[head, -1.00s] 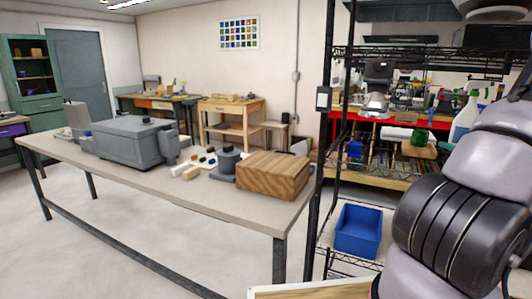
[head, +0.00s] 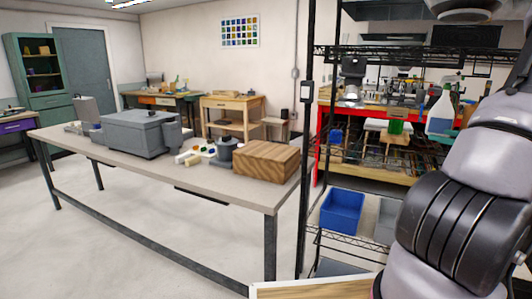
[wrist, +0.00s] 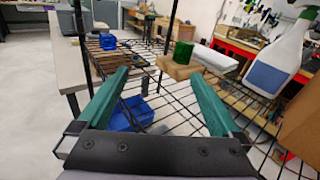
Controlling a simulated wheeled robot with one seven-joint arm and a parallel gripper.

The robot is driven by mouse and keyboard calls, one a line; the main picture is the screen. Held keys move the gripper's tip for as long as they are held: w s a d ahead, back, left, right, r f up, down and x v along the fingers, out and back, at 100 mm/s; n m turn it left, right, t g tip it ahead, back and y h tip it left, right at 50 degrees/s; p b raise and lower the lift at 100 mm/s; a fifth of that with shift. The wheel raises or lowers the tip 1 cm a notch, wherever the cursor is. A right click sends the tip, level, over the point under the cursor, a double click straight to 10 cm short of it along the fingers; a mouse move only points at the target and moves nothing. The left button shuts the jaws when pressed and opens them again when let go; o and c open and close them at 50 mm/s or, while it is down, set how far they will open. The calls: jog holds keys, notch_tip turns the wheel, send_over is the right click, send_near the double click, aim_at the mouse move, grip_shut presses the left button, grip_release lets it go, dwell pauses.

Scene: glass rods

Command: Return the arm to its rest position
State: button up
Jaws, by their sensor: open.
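My arm (head: 445,215) fills the right side of the head view, bent upward, with its grey and black links close to the camera. My gripper (wrist: 160,75) shows in the wrist view with two teal fingers wide apart. It is open and nothing is between the fingers. It points over the black wire shelf (wrist: 150,65). A green block (wrist: 183,53) on a wooden block (wrist: 180,68) lies beyond the fingertips, apart from them. My gripper cannot be made out clearly in the head view.
A spray bottle (wrist: 278,55) and a brown box (wrist: 302,125) stand right of my gripper. A blue bin (head: 342,211) sits on the lower shelf. The long table (head: 150,175) at left carries a grey machine (head: 138,134) and a wooden block (head: 266,161). Floor at left is clear.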

jog(key=s+a+r+n+g+y, duration=0.1)
jog(key=a+r+n+g, duration=0.25)
jog(key=a, duration=0.55)
jog(key=s+a+r+n+g+y, duration=0.1)
jog(key=a+r+n+g, duration=0.15)
jog(key=a+n, duration=0.45)
jog(key=s+a+r+n+g+y, duration=0.1)
jog(key=a+r+n+g, duration=0.2)
jog(key=a, duration=0.9)
jog(key=s+a+r+n+h, duration=0.2)
jog(key=s+a+n+h, duration=0.1)
jog(key=s+a+n, duration=0.2)
jog(key=s+a+r+n+h, duration=0.3)
jog(key=s+a+n+h, duration=0.1)
jog(key=s+n, duration=0.4)
jog(key=shift+s+a, duration=0.5)
jog(key=shift+s, duration=0.15)
jog(key=shift+r, duration=0.1)
